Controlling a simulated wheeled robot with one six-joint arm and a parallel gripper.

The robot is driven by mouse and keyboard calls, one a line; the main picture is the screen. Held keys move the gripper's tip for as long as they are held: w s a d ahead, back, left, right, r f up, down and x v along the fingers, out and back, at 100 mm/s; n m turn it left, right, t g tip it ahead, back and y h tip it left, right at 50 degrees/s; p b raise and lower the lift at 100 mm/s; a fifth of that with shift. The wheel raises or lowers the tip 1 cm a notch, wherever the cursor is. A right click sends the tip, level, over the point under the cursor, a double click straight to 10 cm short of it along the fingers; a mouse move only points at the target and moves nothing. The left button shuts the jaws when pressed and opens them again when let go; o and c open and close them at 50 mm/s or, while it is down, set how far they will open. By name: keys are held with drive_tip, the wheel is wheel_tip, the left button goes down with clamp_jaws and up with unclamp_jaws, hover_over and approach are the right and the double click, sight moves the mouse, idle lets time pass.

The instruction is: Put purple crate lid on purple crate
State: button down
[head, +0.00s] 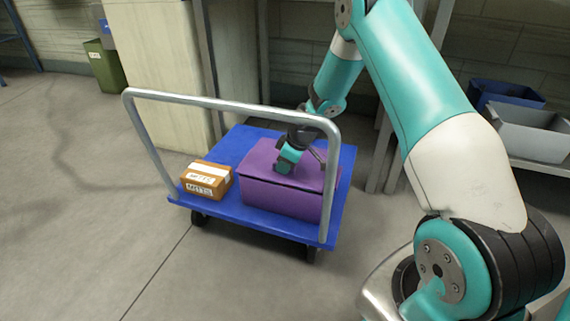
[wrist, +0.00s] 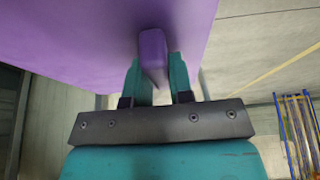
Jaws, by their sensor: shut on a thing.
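The purple crate (head: 280,200) stands on a blue platform trolley, behind the trolley's handle bar. The purple crate lid (head: 258,160) lies over the crate's top, roughly lined up with it. A thin dark line runs between lid and crate at the near side; I cannot tell whether they touch all round. My gripper (head: 288,165) points down at the lid's top. In the wrist view my gripper (wrist: 156,68) is shut on the lid's raised purple handle (wrist: 153,47), with one teal finger on each side. The lid's far right part is partly hidden by my gripper and the handle bar.
A taped cardboard box (head: 207,180) sits on the blue trolley (head: 236,143) left of the crate. The trolley's grey handle bar (head: 230,104) rises in front. A shelf with grey (head: 530,128) and blue bins stands at right. A green bin (head: 104,65) stands back left.

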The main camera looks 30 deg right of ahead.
drive_tip(key=shift+f, duration=0.5)
drive_tip(key=c, duration=0.9)
unclamp_jaws()
drive_tip(key=p+v, duration=0.7)
drive_tip(key=v, duration=1)
drive_tip(key=shift+r, duration=0.15)
